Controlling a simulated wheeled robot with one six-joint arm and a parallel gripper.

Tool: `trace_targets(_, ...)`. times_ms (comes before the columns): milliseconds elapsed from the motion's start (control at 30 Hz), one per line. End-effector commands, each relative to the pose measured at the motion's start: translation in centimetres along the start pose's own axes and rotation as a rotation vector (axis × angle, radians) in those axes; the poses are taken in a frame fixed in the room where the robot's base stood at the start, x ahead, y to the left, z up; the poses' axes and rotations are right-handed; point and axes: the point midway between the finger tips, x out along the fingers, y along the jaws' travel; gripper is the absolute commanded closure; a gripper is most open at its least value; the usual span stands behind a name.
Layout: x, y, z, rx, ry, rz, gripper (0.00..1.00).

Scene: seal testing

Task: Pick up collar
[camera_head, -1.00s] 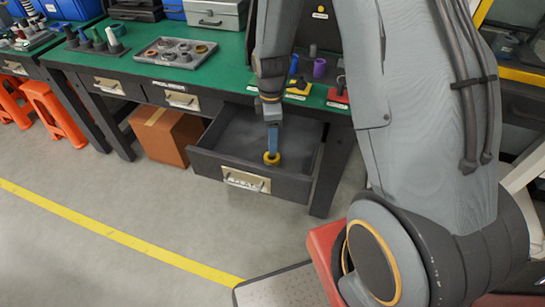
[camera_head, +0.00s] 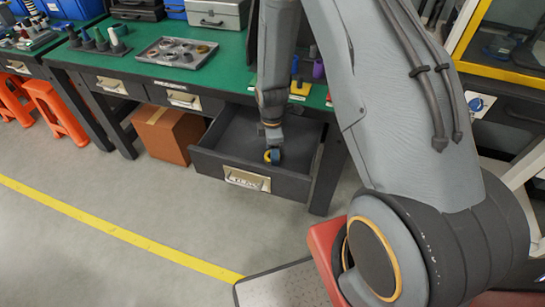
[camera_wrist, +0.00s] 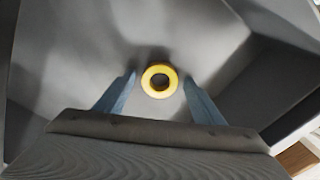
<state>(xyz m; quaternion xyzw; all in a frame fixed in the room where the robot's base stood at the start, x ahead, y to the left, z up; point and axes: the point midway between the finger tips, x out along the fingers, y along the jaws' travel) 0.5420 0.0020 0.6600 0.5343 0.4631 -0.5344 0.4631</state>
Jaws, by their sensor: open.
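The collar is a yellow ring (camera_wrist: 160,81) lying on the floor of the open dark drawer (camera_head: 225,158). I cannot tell whether the fingertips touch the drawer floor.
The drawer's walls rise close around my gripper, with a labelled handle (camera_head: 247,179) on its front. Above is the green workbench (camera_head: 228,62) with a tray (camera_head: 176,53) of rings. A cardboard box (camera_head: 168,133) stands under the bench.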

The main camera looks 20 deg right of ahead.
Motion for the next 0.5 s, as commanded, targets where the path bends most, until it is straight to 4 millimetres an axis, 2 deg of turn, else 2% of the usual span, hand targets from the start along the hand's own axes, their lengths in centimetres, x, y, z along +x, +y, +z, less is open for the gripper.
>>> trace_targets(200, 0.02, 0.03, -0.01, 0.0, 0.0, 0.001, 0.39)
trace_targets(500, 0.01, 0.01, -0.01, 0.0, 0.0, 0.0, 0.9)
